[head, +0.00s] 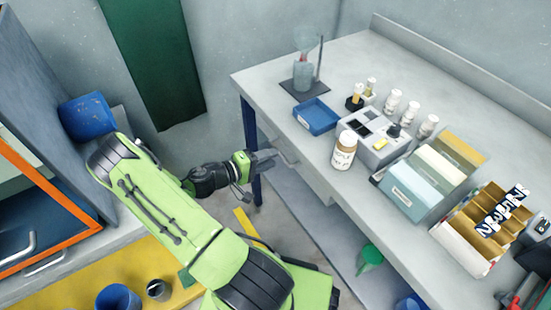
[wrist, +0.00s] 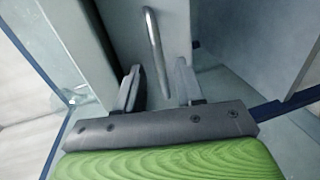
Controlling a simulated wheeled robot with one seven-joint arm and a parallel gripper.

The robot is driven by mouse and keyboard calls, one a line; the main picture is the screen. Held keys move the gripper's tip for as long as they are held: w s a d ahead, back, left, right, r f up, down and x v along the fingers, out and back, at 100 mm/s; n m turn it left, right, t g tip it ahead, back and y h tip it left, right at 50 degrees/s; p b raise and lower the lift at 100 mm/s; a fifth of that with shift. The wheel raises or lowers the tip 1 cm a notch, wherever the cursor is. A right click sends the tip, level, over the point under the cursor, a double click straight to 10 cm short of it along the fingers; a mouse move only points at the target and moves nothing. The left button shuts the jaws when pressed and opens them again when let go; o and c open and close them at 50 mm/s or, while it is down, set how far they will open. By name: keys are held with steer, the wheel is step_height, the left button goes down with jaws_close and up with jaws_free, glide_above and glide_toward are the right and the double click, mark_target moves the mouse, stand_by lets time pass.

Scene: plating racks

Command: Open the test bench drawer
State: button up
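The test bench drawer (head: 314,181) sits under the front edge of the grey bench top. Its front looks flush with the bench, so it appears closed. In the wrist view the drawer front (wrist: 122,30) carries a slim metal bar handle (wrist: 154,45). My gripper (head: 274,158) is at the drawer front, near the bench's left end. In the wrist view my gripper (wrist: 158,80) is open, one finger on each side of the handle's lower part. The fingers do not look closed on the bar. I cannot tell how deep the handle lies between them.
The bench top (head: 268,78) holds a blue tray (head: 317,116), a brown-labelled jar (head: 344,151), a grey instrument (head: 374,138) and file boxes (head: 420,185). A blue bench leg (head: 250,150) stands close to my gripper. A lower shelf (head: 325,235) holds a green funnel (head: 371,256).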

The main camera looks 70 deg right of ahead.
steer(key=shift+x, duration=1.45)
jaws_close()
